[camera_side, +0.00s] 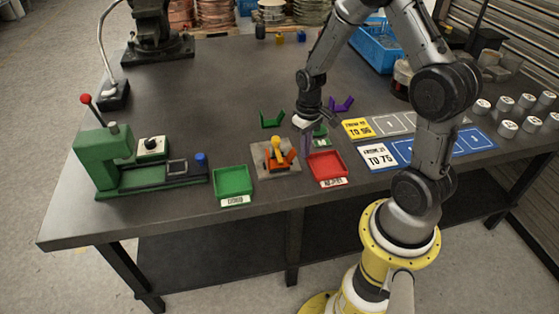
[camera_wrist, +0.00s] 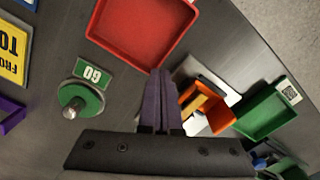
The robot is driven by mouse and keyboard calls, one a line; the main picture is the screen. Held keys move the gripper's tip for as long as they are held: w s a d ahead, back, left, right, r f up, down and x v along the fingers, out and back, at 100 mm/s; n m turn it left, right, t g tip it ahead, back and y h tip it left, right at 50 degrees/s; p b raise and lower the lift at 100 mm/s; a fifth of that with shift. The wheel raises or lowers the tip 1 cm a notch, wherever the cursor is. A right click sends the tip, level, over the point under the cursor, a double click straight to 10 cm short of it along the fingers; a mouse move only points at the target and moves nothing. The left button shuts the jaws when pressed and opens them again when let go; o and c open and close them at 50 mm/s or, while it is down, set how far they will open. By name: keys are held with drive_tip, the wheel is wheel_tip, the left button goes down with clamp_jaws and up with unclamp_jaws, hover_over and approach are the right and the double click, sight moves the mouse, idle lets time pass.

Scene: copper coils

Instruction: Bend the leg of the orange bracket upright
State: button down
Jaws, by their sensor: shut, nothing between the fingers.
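The orange bracket (camera_side: 288,158) sits on a pale fixture plate (camera_side: 259,172), under a clamp with a yellow-orange handle (camera_side: 276,145). One orange leg appears to lean up and outward on the right side; its exact angle is too small to tell. In the wrist view the bracket (camera_wrist: 218,116) lies right of the fingers, partly hidden by the clamp handle. My gripper (camera_side: 306,152) points down just right of the fixture, near the red tray. Its fingers (camera_wrist: 160,75) are together and empty, apart from the bracket.
A red tray (camera_side: 327,168) and a green tray (camera_side: 232,181) flank the fixture. A green GO gauge (camera_wrist: 82,104) with a metal pin stands close to my gripper. Green (camera_side: 271,119) and purple (camera_side: 341,104) brackets lie behind. A green press (camera_side: 105,160) stands left.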

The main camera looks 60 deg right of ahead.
sight(293, 151)
drive_tip(key=shift+w+a, duration=1.5)
idle(0.7)
drive_tip(key=shift+s+d, duration=0.15)
drive_tip(key=shift+s+d, duration=0.3)
drive_tip(key=shift+r, duration=3.5)
